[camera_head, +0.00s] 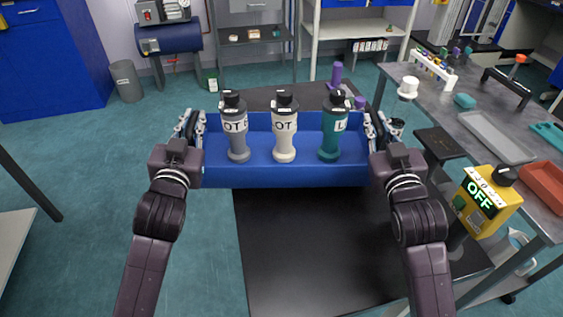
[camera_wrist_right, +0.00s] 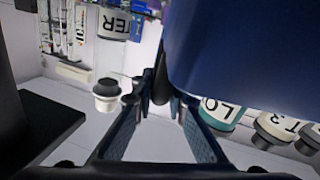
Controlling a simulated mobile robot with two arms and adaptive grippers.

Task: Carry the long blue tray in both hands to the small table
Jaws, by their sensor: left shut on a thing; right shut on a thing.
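The long blue tray (camera_head: 290,176) is level in front of me in the head view. It carries a grey bottle (camera_head: 237,140), a white bottle (camera_head: 285,140) and a teal bottle (camera_head: 331,140), all upright with black caps. My left gripper (camera_head: 190,126) is shut on the tray's left end. My right gripper (camera_head: 376,128) is shut on its right end. In the right wrist view, the fingers (camera_wrist_right: 165,92) are beside the blue tray wall (camera_wrist_right: 245,50). A black tabletop (camera_head: 320,240) lies below the tray; I cannot tell whether the tray touches it.
A purple item (camera_head: 337,74) stands behind the tray. A grey bench (camera_head: 465,105) with racks and trays runs along the right. A yellow box reading OFF (camera_head: 486,203) is close to my right arm. The floor at left is open, with a bin (camera_head: 126,80) farther back.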

